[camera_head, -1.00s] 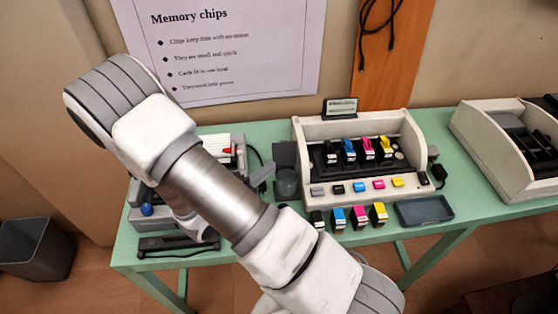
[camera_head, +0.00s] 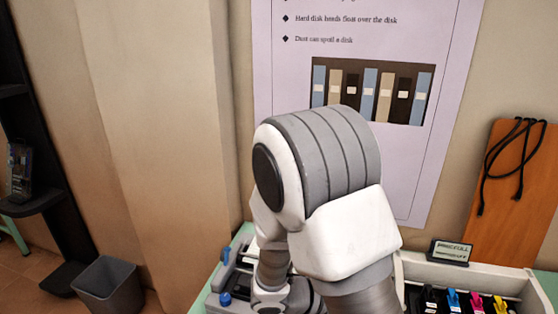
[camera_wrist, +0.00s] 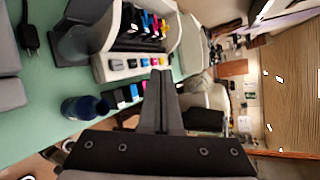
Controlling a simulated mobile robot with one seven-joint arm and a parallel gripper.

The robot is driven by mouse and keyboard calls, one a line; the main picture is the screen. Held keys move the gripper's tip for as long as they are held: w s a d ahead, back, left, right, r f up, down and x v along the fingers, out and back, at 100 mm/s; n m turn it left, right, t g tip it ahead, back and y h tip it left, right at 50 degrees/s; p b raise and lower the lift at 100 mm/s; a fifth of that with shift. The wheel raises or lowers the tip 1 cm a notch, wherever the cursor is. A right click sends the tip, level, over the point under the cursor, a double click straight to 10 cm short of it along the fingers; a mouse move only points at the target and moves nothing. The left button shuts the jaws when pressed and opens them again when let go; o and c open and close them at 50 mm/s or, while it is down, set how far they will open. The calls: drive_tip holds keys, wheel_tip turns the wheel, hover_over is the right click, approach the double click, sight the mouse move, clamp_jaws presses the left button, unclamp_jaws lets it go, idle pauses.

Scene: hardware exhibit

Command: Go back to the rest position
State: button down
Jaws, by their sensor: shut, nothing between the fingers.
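My arm fills the middle of the head view, folded up in front of the wall poster; my gripper is hidden there. In the wrist view my gripper (camera_wrist: 161,74) shows with its two fingers together, shut and empty. Beyond its tips is the beige ink cartridge machine (camera_wrist: 112,40) with several coloured cartridges, on the green table (camera_wrist: 40,135). The fingers overlap the machine's edge in the picture; I see no contact.
A grey bin (camera_head: 106,286) stands on the floor at the left, near a dark shelf (camera_head: 38,200). A poster (camera_head: 265,80) and an orange board (camera_head: 510,190) with a black cable are on the wall. A dark blue cup-like thing (camera_wrist: 86,107) stands on the table.

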drive_tip(key=s+a+r+m+t+y, duration=0.1)
drive_tip(key=s+r+m+y, duration=0.2)
drive_tip(key=r+m, duration=0.3)
drive_tip(key=s+a+r+m+t+y, duration=0.1)
drive_tip(key=s+r+m+y, duration=0.3)
drive_tip(key=m, duration=1.1)
drive_tip(key=s+a+r+m+t+y, duration=0.1)
drive_tip(key=s+a+r+m+y, duration=0.2)
drive_tip(key=r+m+y, duration=0.3)
wheel_tip(320, 180, up, 2)
drive_tip(key=s+m, duration=0.1)
drive_tip(key=m, duration=0.4)
drive_tip(key=shift+s, duration=0.15)
